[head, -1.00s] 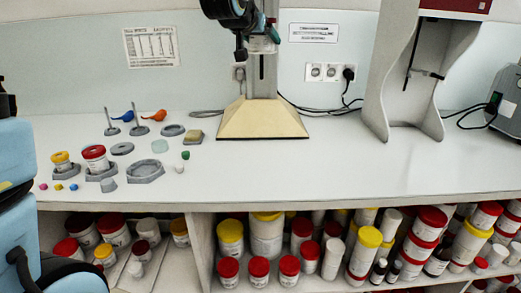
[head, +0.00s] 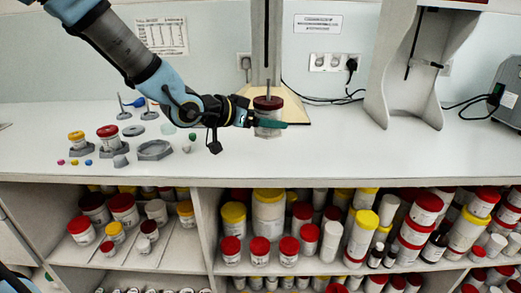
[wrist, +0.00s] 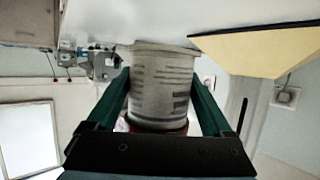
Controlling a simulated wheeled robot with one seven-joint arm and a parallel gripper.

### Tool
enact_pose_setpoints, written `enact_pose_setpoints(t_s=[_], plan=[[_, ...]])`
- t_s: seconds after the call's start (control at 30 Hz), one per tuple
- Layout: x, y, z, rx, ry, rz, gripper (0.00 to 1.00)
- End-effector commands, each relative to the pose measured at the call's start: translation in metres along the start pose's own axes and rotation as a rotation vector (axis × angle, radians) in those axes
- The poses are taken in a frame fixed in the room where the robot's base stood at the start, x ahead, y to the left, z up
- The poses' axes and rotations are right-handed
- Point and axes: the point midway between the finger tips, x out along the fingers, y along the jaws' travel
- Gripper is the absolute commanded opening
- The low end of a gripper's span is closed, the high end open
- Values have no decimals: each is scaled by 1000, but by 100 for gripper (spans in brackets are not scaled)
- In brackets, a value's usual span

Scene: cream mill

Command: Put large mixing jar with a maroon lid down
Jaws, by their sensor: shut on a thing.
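The large mixing jar (head: 268,132) is white with a maroon lid (head: 268,103) and stands upright in my gripper (head: 270,124) over the worktop, in front of the stand's beige base. A thin grey rod rises above the lid. In the wrist view the jar (wrist: 162,85) appears inverted, its printed label between my two green fingers (wrist: 158,90), which are shut on its sides. Its bottom is at or very close to the white worktop (wrist: 165,22); I cannot tell whether they touch.
The worktop (head: 330,155) is clear right of the jar. The stand's beige base (head: 295,110) is close behind it. Small jars, grey holders (head: 155,150) and coloured pieces lie left. A grey frame (head: 405,70) stands right. Shelves below hold several lidded jars.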

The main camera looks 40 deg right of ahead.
Motion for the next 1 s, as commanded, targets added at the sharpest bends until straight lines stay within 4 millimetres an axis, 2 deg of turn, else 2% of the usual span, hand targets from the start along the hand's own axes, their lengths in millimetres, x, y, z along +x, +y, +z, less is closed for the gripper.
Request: enact_pose_setpoints(t_s=[0.03, 0.1, 0.33, 0.57, 1.0], plan=[[5, 1, 12, -4, -2, 3, 14], [9, 1, 22, -5, -2, 3, 14], [18, 0, 44, -2, 0, -1, 14], [29, 0, 73, -4, -2, -1, 14], [32, -1, 81, 0, 0, -3, 14]])
